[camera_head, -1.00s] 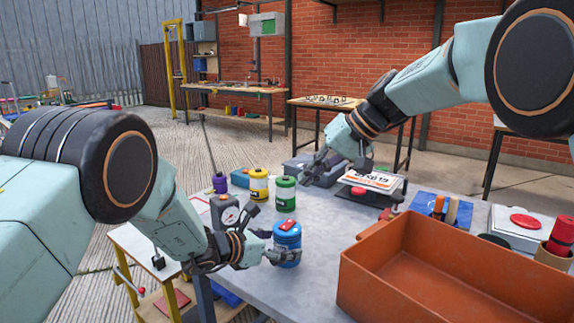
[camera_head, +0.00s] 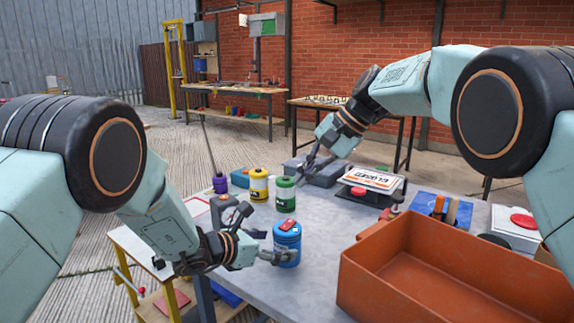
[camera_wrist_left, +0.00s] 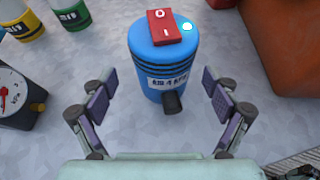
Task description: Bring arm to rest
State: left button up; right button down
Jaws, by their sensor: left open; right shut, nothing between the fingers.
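My left gripper (camera_head: 268,247) is low over the near left of the grey table, just left of a blue cylinder with a red rocker switch on top (camera_head: 287,243). In the left wrist view its fingers (camera_wrist_left: 158,98) are open, and the blue cylinder (camera_wrist_left: 160,62) stands upright ahead of them with a dark stub on its front. Nothing is held. My right gripper (camera_head: 311,163) is shut and empty, raised above the far part of the table near the green canister (camera_head: 285,195).
A large orange bin (camera_head: 385,295) fills the table's right front. A printed sign on a dark device (camera_head: 370,180) is at the back. A gauge (camera_wrist_left: 12,95) stands left of the left gripper.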

pick_arm(q)
jog(key=shift+s+a+r, duration=0.25)
jog(key=shift+s+a, duration=0.1)
jog(key=shift+a, duration=0.05)
jog(key=shift+s+a+r, duration=0.2)
jog(key=shift+s+a, duration=0.05)
jog(key=shift+s, duration=0.05)
jog(key=shift+s+a+r, duration=0.15)
jog(key=shift+s+a, duration=0.1)
jog(key=shift+s, duration=0.1)
jog(key=shift+s+a+r, duration=0.2)
jog(key=shift+s+a, duration=0.05)
jog(key=shift+s, duration=0.05)
pick_arm(e)
jog(key=shift+w+f+m+g+h, duration=0.15)
jog(key=shift+f+m+h, duration=0.25)
jog(key=shift+m, duration=2.6)
jog(key=shift+s+f+m+g+h, duration=0.1)
jog(key=shift+f+m+g+h, duration=0.25)
jog(key=shift+m, duration=2.65)
jog(key=shift+w+f+m+g+h, duration=0.1)
jog(key=shift+f+m+h, duration=0.35)
jog(key=shift+m, duration=2.55)
pick_arm(q)
jog(key=shift+s+a, duration=0.1)
pick_arm(e)
jog(key=shift+r, duration=0.1)
